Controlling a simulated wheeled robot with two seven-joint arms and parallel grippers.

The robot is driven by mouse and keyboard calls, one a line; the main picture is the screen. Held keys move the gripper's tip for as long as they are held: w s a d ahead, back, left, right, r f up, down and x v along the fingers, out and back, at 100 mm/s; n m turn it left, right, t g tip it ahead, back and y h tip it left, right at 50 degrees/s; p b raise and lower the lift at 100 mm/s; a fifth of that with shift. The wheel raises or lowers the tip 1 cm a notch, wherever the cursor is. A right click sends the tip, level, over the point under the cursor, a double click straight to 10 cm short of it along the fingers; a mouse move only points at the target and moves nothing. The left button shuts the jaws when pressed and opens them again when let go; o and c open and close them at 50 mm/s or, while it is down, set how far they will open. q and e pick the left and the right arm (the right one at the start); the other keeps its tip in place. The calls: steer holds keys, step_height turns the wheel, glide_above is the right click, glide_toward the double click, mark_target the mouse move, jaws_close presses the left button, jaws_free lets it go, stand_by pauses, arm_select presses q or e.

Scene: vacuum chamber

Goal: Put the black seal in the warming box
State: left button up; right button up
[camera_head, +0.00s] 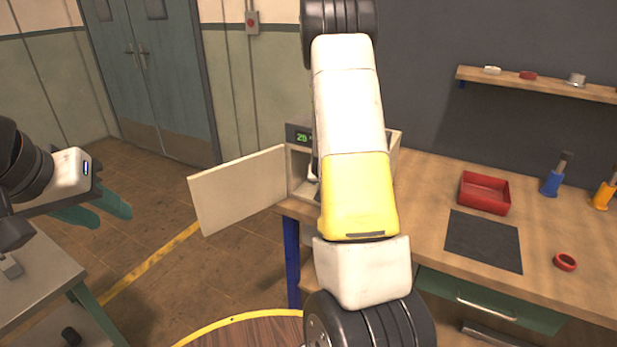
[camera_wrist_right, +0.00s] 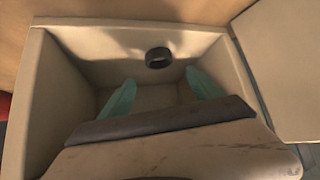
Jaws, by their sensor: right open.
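The warming box (camera_head: 299,136) stands on the left end of the workbench, with a green digital display and its pale door (camera_head: 240,190) swung open to the left. My right arm hides much of it. In the right wrist view the black seal (camera_wrist_right: 158,58) is a small dark ring inside the box (camera_wrist_right: 72,88), beyond my fingertips. My right gripper (camera_wrist_right: 163,88) is inside the box, its teal fingers apart and empty. The seal shows clear of both fingers. My left gripper (camera_head: 97,211) is at the far left, fingers apart and empty, away from the bench.
A wall shelf (camera_head: 540,84) holds small parts. A grey table (camera_head: 35,285) stands at lower left.

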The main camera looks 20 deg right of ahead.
steer(key=s+a+r+n+y, duration=0.1)
steer(key=s+a+r+y, duration=0.1)
steer(key=s+a+r, duration=0.5)
steer(key=s+a+r+n+y, duration=0.1)
steer(key=s+a+r+y, duration=0.25)
steer(key=a+r, duration=0.6)
steer(key=s+a+r+n+g, duration=0.1)
steer(key=s+a+r+n, duration=0.1)
steer(key=s, duration=0.8)
steer(key=s+a+r+n, duration=0.2)
steer(key=s+a+r, duration=0.2)
steer(key=s+r, duration=0.3)
steer(key=s, duration=0.4)
steer(key=shift+r+g+y, duration=0.2)
steer(key=shift+g+y, duration=0.15)
steer(key=shift+g, duration=0.05)
